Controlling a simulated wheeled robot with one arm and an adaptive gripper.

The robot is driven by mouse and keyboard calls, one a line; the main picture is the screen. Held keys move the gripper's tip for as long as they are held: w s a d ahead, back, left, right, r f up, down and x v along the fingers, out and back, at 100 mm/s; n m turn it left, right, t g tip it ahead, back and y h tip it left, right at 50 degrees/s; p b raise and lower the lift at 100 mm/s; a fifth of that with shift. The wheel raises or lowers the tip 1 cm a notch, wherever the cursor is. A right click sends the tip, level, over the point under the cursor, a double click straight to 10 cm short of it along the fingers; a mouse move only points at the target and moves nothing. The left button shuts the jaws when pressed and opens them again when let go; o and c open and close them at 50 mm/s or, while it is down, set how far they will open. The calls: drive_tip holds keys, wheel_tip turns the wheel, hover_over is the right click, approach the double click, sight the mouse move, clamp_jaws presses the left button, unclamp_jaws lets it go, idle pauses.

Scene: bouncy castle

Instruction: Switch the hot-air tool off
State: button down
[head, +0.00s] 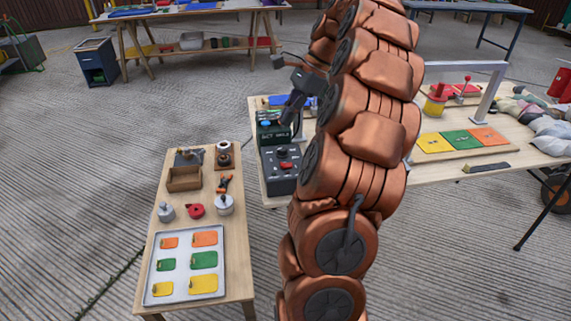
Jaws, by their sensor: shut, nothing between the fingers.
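A dark box with a black knob and a red switch-like part (287,166) on its face stands at the left end of the right-hand table; it looks like the hot-air tool's control unit (275,184). I cannot tell the switch's position. A dark green box with white lettering (272,131) stands directly behind it. My gripper (288,119) is dark, points down and appears shut and empty, in front of the green box's right side in the picture. I cannot tell whether it touches anything. My copper-coloured arm hides what lies to the right of the boxes.
A low wooden table (236,285) at left holds a tray (151,290) of coloured patches, a wooden box (184,179) and small tools. Right of my arm are more patches (461,140), a metal frame (497,90) and bundled fabric (550,130). Open floor lies at left.

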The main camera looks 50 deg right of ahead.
sight(280, 163)
drive_tip(key=s+d+f+m+b, duration=0.1)
drive_tip(key=s+d+f+m, duration=0.15)
drive_tip(key=d, duration=0.45)
drive_tip(key=shift+m+t, duration=0.25)
drive_tip(key=shift+t, duration=0.15)
drive_tip(key=shift+x, duration=6.9)
drive_tip(key=shift+w+a+r, duration=0.1)
drive_tip(key=shift+a+r, duration=0.05)
drive_tip(key=shift+a, duration=0.1)
